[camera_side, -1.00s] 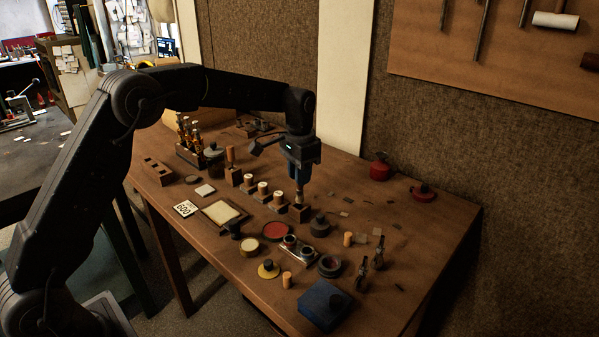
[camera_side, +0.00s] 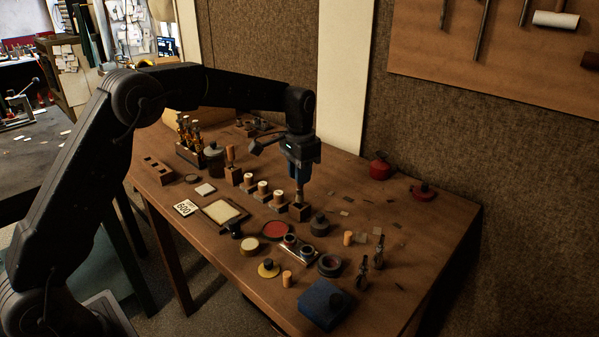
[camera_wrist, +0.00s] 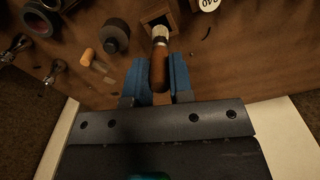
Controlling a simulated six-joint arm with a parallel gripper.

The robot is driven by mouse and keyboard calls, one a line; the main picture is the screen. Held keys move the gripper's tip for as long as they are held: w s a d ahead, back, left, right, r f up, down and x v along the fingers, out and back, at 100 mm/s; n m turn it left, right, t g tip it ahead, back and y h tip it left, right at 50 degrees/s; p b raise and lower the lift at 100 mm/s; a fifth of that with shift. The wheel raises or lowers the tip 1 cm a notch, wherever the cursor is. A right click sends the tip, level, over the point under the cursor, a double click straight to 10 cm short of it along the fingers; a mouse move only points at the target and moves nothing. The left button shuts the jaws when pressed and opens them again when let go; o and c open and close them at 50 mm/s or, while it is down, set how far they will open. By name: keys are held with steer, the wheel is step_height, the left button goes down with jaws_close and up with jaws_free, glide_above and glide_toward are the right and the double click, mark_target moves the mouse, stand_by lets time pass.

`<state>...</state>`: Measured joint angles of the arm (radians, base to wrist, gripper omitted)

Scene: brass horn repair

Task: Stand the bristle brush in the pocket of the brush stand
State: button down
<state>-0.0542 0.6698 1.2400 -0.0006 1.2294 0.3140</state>
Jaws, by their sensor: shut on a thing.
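The bristle brush has a brown handle (camera_wrist: 160,72), a metal ferrule and pale bristles. My gripper (camera_wrist: 159,80) is shut on the handle, with a blue finger on each side. The brush stand (camera_wrist: 156,13) is a wooden block with a dark square pocket, at the top of the wrist view. The bristle end is at the pocket's opening there; I cannot tell how deep it reaches. In the side view, my gripper (camera_side: 299,180) is above the stand (camera_side: 299,213), with the brush (camera_side: 299,197) pointing down at it. The fingers hide most of the handle.
A row of wooden blocks with pale spools (camera_side: 262,187) stands just left of the stand. A dark round knobbed piece (camera_side: 319,224) is close on its right, and a red disc (camera_side: 275,230) lies in front. Small flat scraps lie on the bench behind right.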

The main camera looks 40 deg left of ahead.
mark_target(299, 189)
steer(key=shift+f, duration=2.05)
steer(key=c, duration=0.6)
jaws_free()
steer(key=shift+r, duration=3.55)
